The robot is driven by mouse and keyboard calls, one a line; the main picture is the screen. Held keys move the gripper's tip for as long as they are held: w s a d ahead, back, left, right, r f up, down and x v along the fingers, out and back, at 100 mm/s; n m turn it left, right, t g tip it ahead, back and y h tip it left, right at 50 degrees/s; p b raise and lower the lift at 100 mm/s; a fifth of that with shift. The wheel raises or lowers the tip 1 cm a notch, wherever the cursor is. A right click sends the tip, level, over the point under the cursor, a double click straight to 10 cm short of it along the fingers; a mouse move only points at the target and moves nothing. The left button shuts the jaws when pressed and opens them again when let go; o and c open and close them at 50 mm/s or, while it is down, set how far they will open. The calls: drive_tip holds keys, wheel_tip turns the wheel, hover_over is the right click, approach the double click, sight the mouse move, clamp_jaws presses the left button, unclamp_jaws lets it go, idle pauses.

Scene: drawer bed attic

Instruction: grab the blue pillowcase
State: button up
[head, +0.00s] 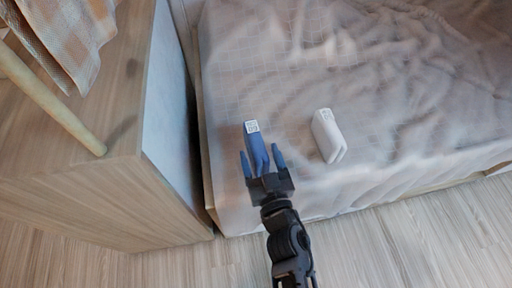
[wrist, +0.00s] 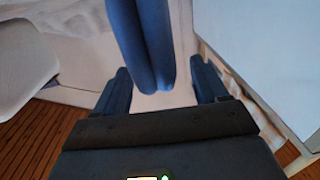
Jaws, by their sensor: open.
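The blue pillowcase (head: 257,150) is a folded blue piece with a white label at its far end, on the bed near its left edge. My gripper (head: 262,162) is open, with one finger on each side of the pillowcase's near end. In the wrist view the folded pillowcase (wrist: 145,45) comes down from the top, its rounded end lying between the two open fingers (wrist: 160,92). Gaps show between each finger and the cloth in that view. I cannot tell the exact height of the fingers over the bed.
A white folded piece (head: 328,135) with a label lies on the bed (head: 300,190) to the right. A wooden cabinet (head: 150,200) stands left of the bed, with a checked cloth (head: 70,35) and a wooden pole (head: 50,100) above it. Bare floor lies in front.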

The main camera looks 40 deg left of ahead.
sight(258, 144)
drive_tip(key=x, duration=0.3)
drive_tip(key=shift+w+a+b, duration=0.1)
drive_tip(key=shift+w+b, duration=0.1)
drive_tip(key=shift+b, duration=0.15)
drive_tip(key=c, duration=1.1)
drive_tip(key=shift+r, duration=0.15)
